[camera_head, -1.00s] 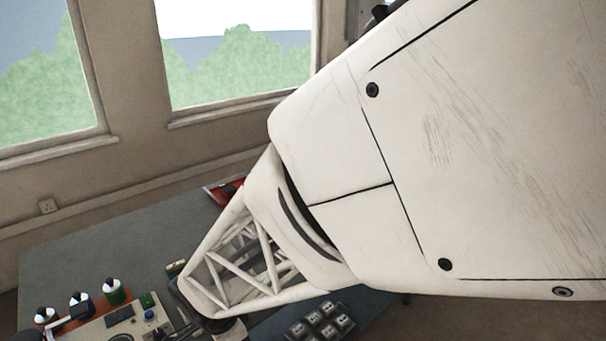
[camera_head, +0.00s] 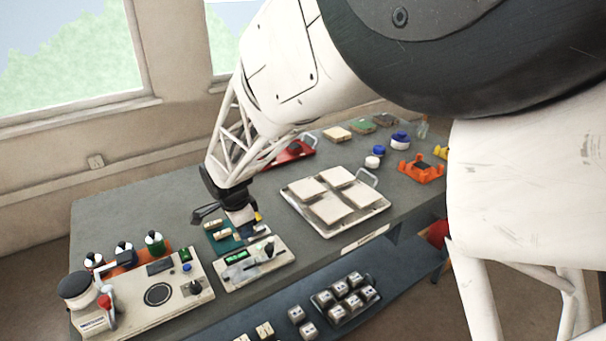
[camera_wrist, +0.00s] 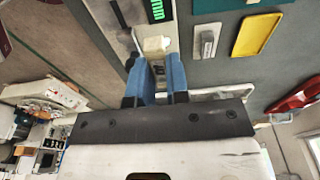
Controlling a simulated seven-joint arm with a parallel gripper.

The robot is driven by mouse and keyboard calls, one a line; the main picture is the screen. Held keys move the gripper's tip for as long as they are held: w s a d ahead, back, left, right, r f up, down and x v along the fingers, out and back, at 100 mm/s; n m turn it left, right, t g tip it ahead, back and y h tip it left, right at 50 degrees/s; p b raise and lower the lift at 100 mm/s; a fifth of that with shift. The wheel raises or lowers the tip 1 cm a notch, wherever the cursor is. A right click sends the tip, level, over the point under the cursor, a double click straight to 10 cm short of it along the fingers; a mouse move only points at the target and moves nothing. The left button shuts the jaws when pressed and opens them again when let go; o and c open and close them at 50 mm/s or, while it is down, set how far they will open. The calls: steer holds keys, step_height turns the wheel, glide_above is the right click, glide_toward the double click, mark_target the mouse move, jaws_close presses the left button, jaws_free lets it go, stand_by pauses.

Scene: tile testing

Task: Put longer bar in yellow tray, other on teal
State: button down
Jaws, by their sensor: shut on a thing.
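My gripper (camera_wrist: 162,62) has blue fingers in the wrist view, shut on a pale cream piece (camera_wrist: 155,45) that looks like a bar. Its length is hidden, so I cannot tell which bar it is. In the head view my gripper (camera_head: 240,216) is over the bench beside the teal mat (camera_head: 228,246). Small cream bars (camera_head: 222,235) show on the mat there. The yellow tray (camera_wrist: 259,35) lies flat to the right in the wrist view, and looks empty. In the head view only a yellow bit (camera_head: 258,217) shows behind the gripper. A teal edge (camera_wrist: 232,4) is at the wrist view's top.
A meter with a green display (camera_head: 237,257) is close in front of the gripper. A grey-white slotted piece (camera_wrist: 207,41) lies between it and the yellow tray. A tray of pale tiles (camera_head: 380,207) is to the right, and a panel with a round dial (camera_head: 190,300) to the left.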

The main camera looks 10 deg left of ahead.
steer(key=w+a, duration=0.2)
steer(key=w, duration=0.3)
steer(key=w+a, duration=0.2)
steer(key=w, duration=0.3)
steer(key=w+a+f, duration=0.1)
steer(key=w+a, duration=0.1)
steer(key=w, duration=0.2)
steer(key=shift+w, duration=0.4)
steer(key=shift+f, duration=0.1)
steer(key=shift+f, duration=3.05)
steer(key=shift+f, duration=0.3)
steer(key=c, duration=1)
jaws_free()
steer(key=shift+d, duration=0.1)
steer(key=shift+c, duration=0.5)
